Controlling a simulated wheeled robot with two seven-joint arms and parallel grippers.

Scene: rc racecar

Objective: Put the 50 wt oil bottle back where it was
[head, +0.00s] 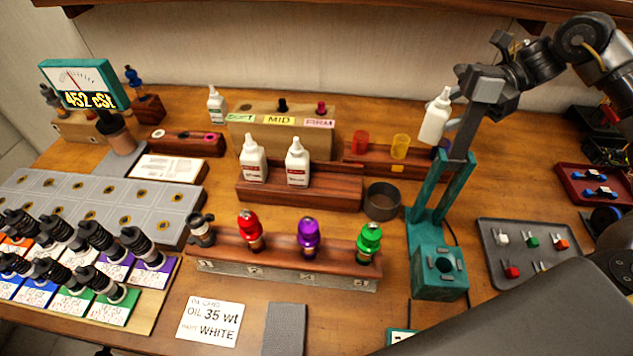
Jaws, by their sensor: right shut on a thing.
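My right gripper (452,122) comes in from the upper right and is shut on a white oil bottle (434,118). The bottle is slightly tilted and held above the table; its label cannot be read. A reddish wooden bottle rack (335,187) stands mid-table, left of and below the held bottle. The rack's right part is bare. My left gripper is not in view.
A teal stand (440,270) with a tall post rises beside and below the held bottle. A dark round cup (382,201) sits right of the rack. Red and yellow cups (400,146) stand behind it. A shock rack (285,262) stands in front.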

